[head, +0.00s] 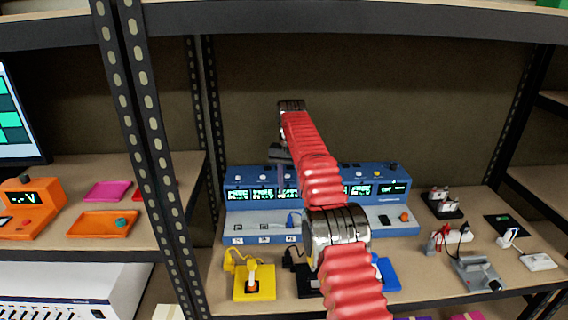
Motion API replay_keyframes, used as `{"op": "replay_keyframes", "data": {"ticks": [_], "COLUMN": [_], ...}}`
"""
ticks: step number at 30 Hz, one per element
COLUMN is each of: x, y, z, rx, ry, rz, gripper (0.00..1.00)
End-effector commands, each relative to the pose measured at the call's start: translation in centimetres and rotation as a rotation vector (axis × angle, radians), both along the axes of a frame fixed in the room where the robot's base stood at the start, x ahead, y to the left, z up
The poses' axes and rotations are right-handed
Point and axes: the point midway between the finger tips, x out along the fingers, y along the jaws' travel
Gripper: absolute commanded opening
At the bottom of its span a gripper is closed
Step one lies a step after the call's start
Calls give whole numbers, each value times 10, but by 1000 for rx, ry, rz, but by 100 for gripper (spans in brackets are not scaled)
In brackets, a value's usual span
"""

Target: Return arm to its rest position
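My red-sleeved arm rises from the bottom of the head view, through a metal joint, to a dark metal end near the upper middle. A small dark part, which may be my gripper (280,154), sticks out left of the upper arm, above the blue instrument panel. Its fingers cannot be made out, so I cannot tell if it is open or holding anything. The arm stands in front of the shelf and hides part of the blue instrument panel (240,190) and the things below it.
Dark perforated shelf posts (150,130) stand left of the arm, and an upper shelf beam (350,20) runs above it. A yellow block (255,290), a blue block (388,275) and a grey device (478,272) sit on the shelf.

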Motion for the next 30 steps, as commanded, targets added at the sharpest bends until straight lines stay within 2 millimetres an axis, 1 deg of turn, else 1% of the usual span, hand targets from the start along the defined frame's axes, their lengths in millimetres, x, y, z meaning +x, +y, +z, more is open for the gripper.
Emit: {"op": "replay_keyframes", "data": {"ticks": [3,6,10,12,15,20,23,30], "x": [8,10,6,2,-5,-23,-37,-74], "y": [1,1,1,0,-1,-6,-10,-20], "z": [-2,-21,-48,-57,-63,-60,-54,-32], "rx": [3,2,-1,-1,-2,-2,-1,-2], "ry": [-32,-26,-1,7,13,12,8,-14], "rz": [26,49,78,94,116,149,166,202], "gripper": [36,36,36,36,36,36,36,36]}}
